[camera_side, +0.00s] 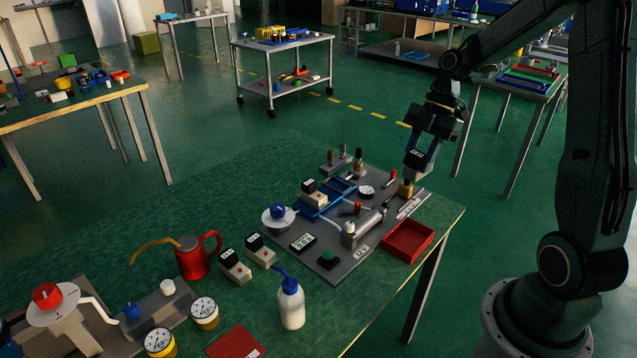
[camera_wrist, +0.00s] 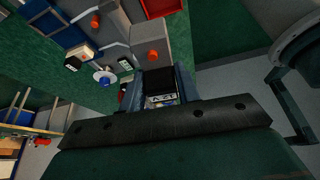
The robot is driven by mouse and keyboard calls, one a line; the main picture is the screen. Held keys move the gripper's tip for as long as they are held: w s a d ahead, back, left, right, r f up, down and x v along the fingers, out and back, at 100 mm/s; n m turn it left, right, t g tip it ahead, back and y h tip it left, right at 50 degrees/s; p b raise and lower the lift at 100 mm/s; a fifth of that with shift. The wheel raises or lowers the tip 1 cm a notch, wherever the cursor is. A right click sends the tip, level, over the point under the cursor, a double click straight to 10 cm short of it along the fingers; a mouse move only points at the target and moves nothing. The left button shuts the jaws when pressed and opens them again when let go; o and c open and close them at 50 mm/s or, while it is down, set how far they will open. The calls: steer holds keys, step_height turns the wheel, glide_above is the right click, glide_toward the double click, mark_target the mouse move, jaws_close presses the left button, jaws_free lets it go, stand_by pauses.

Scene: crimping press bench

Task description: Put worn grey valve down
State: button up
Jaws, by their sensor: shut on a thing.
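My gripper (camera_side: 425,145) is shut on a valve (camera_side: 416,160) with a black, labelled block, held in the air above the right part of the grey press plate (camera_side: 345,268). In the wrist view the valve (camera_wrist: 160,99) sits between the fingers (camera_wrist: 158,88), its label partly visible; most of its body is hidden.
An empty-looking red tray (camera_side: 408,241) lies at the plate's right edge. The blue tray (camera_side: 329,198) is at the plate's back left. A white wash bottle (camera_side: 291,305), a red watering can (camera_side: 193,258) and gauges (camera_side: 204,313) stand on the bench. Bare bench (camera_side: 380,290) lies in front of the plate.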

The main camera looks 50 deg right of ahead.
steer(key=shift+s+a+n, duration=0.4)
steer(key=shift+s+n, duration=0.2)
steer(key=shift+s, duration=0.25)
steer(key=shift+f, duration=0.1)
step_height(320, 180, down, 16)
steer(key=shift+r, duration=0.1)
steer(key=shift+f, duration=1.95)
steer(key=shift+f, duration=0.15)
steer(key=o, duration=0.8)
